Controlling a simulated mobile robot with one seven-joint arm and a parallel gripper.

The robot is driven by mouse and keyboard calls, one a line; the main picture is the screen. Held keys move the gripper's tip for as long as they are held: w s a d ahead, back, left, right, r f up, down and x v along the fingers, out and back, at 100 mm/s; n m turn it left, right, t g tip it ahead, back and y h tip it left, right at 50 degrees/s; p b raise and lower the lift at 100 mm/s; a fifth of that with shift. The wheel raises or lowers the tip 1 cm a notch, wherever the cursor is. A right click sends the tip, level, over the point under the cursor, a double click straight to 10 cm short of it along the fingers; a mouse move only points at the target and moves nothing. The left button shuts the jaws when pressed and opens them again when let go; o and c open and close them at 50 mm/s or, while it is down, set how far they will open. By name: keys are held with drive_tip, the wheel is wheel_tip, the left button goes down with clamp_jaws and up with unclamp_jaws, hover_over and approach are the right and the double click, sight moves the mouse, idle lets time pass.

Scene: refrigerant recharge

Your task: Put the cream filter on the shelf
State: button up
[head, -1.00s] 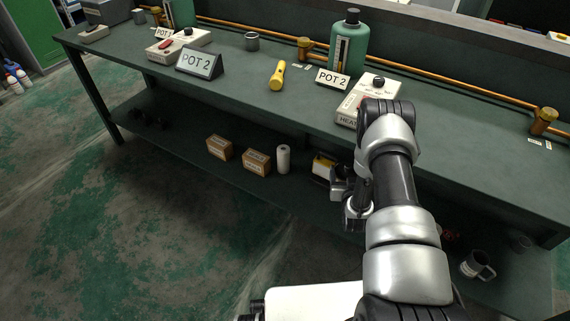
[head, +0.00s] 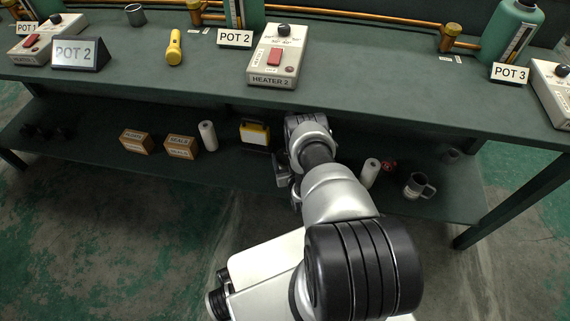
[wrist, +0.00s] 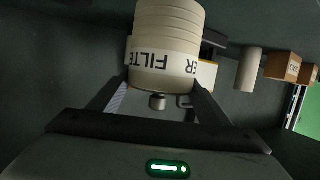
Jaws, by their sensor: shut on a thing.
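The cream filter (wrist: 168,35) is a ribbed cylinder with a band lettered FILTER, upside down in the wrist view. My gripper (wrist: 160,88) is shut on it, one finger on each side of the lettered band. In the head view my gripper (head: 284,178) is at the front of the lower shelf (head: 90,150), under the bench top. The filter is hidden there behind my arm. I cannot tell whether the filter touches the shelf.
On the shelf stand two cardboard boxes (head: 137,141) (head: 181,146), a white roll (head: 207,135), a yellow case (head: 255,133), another white cylinder (head: 370,172) and a grey mug (head: 418,186). The bench top (head: 370,95) overhangs the shelf.

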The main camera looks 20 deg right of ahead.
drive_tip(key=shift+w+f+b, duration=0.1)
drive_tip(key=shift+f+b, duration=0.7)
drive_tip(key=shift+f, duration=0.95)
drive_tip(key=shift+f, duration=0.1)
drive_tip(key=o, duration=1.7)
drive_tip(key=shift+f, duration=0.15)
